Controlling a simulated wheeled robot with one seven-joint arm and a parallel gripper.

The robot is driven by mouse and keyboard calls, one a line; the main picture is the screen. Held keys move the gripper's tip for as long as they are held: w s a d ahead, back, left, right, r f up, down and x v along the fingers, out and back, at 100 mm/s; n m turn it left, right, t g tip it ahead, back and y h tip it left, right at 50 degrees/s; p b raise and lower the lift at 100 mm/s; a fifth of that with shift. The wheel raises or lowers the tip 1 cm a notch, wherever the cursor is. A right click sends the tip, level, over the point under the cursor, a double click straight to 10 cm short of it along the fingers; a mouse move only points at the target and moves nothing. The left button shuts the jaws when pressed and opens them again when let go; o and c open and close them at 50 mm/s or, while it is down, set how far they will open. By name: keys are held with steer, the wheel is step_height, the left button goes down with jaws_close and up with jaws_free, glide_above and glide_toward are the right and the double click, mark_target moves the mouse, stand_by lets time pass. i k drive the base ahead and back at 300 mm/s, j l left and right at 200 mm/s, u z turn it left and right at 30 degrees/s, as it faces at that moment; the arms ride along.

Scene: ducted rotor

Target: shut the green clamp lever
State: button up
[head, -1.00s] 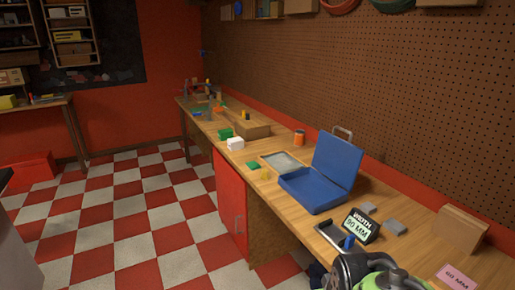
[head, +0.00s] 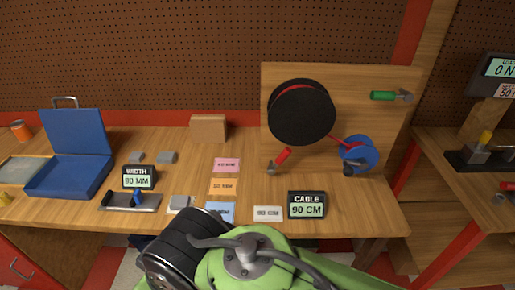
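The green clamp lever (head: 384,96) is on the upright wooden board at the upper right of the head view. Its green handle lies roughly level and points left from a small grey metal pivot. I cannot tell from this view whether it is open or shut. My green and black arm fills the bottom middle of the view, well below the lever and apart from it. My gripper's fingers do not show.
The wooden board (head: 390,140) also bears a black reel (head: 300,115), a blue spool (head: 358,155) and a red lever (head: 283,157). The bench holds a cable display (head: 307,205), a width display (head: 139,178), coloured cards and a blue case (head: 75,150).

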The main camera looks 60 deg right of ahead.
mark_target(408, 97)
steer(key=z, duration=3.3)
steer(key=i+u, duration=0.1)
steer(key=u, duration=0.7)
steer(key=i+u, duration=0.15)
steer(key=u, duration=0.25)
steer(key=i+u, duration=0.1)
steer(key=u, duration=0.75)
steer(key=i+l, duration=0.05)
